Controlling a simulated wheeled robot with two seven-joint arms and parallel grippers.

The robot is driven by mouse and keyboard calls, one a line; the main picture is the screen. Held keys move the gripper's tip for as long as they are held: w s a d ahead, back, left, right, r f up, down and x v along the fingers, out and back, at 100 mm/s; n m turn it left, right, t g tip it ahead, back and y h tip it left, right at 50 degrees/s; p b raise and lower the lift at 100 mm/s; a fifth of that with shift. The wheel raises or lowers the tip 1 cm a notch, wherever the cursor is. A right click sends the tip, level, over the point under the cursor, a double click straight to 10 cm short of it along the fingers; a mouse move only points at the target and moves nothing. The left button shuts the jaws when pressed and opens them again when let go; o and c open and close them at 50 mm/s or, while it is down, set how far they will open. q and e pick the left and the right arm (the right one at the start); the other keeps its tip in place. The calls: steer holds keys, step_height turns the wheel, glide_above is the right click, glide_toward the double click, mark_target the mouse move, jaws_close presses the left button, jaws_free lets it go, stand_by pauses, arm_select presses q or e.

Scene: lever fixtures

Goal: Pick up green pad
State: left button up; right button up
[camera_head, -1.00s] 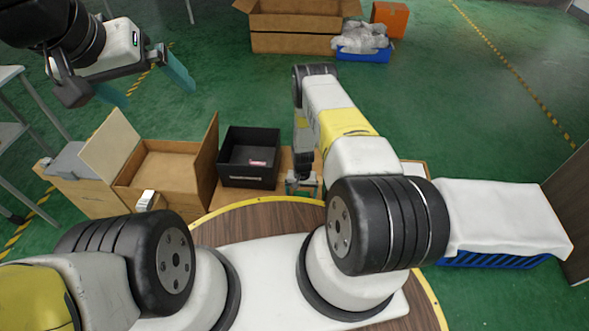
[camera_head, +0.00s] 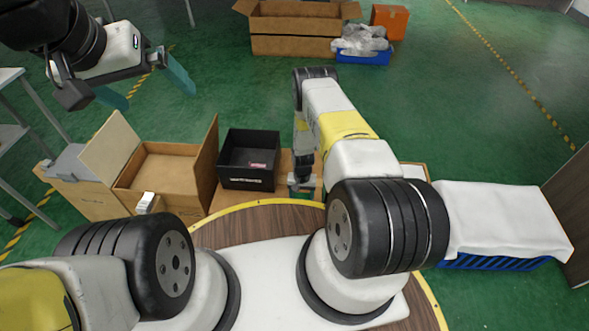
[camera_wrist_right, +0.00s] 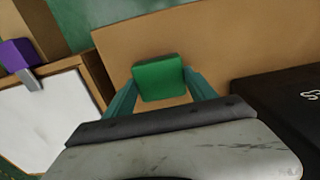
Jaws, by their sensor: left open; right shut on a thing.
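The green pad (camera_wrist_right: 158,78) shows in the right wrist view as a small, rounded green block. My right gripper (camera_wrist_right: 160,88) has its teal fingers on either side of it and is shut on it. A brown surface lies behind the pad; whether the pad still touches it I cannot tell. In the head view my right gripper (camera_head: 301,184) is low, just right of the black box, and the pad cannot be made out there. My left gripper (camera_head: 150,88) is open and empty, raised at the upper left.
The black box (camera_head: 247,181) holds a small pink item and stands beside an open cardboard box (camera_head: 205,165). A white cloth (camera_head: 505,220) covers a blue crate at the right. A larger carton (camera_head: 290,45) stands at the back. The green floor between is clear.

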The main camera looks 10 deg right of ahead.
steer(key=shift+r, duration=0.4)
step_height(320, 180, up, 2)
steer(key=shift+r, duration=0.15)
steer(key=s+a, duration=0.2)
steer(key=s, duration=0.5)
steer(key=s+a+r, duration=0.1)
steer(key=s+a, duration=0.1)
steer(key=s, duration=0.6)
steer(key=shift+s+a+r, duration=0.2)
steer(key=shift+a+r, duration=0.05)
